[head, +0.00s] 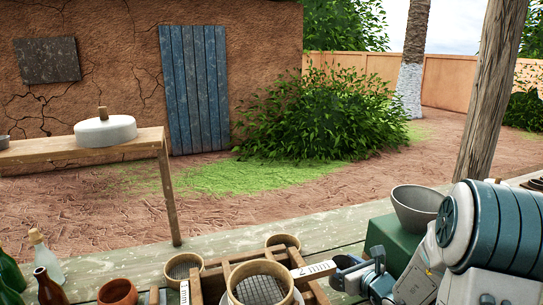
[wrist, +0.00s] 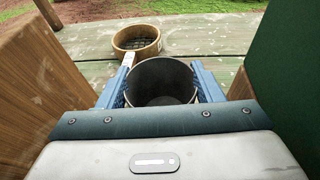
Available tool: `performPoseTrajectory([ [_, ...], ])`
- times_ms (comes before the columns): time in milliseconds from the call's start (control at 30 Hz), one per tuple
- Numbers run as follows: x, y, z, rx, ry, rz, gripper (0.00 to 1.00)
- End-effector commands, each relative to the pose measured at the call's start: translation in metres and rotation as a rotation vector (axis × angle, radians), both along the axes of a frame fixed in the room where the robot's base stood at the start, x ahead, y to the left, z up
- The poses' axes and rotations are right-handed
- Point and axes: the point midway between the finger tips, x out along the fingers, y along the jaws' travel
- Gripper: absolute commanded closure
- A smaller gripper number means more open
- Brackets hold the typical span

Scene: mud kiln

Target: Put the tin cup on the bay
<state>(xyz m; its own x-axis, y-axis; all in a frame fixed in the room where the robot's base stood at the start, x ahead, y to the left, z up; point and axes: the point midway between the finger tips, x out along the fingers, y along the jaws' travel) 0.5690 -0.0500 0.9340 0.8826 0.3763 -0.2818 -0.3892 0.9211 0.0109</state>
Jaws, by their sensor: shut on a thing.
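The tin cup (wrist: 163,96) is a dark grey, open-topped cup, seen from above in the wrist view. It stands between the two blue fingers of my gripper (wrist: 162,72), which are shut on its sides. I see into it and it looks empty; its base is hidden. The wooden rack (head: 318,291) has tags reading 1 mm and 2 mm. I cannot tell which place is the bay.
A round sieve (head: 260,290) sits over the rack, with smaller sieves (head: 184,266) around it. A green block (head: 392,243) bearing a grey bowl (head: 416,208) is close right of my gripper. Bottles (head: 48,288) and a clay pot (head: 117,292) stand left. The table's far strip is clear.

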Motion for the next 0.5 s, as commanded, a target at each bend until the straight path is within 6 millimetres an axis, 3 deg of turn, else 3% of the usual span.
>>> performPoseTrajectory([
  [100,-0.004,-0.013,-0.009,-0.008,0.007,-0.065,0.66],
  [233,-0.006,-0.013,-0.011,-0.014,0.009,-0.095,0.66],
  [500,-0.005,0.029,-0.002,-0.015,0.009,-0.094,0.66],
])
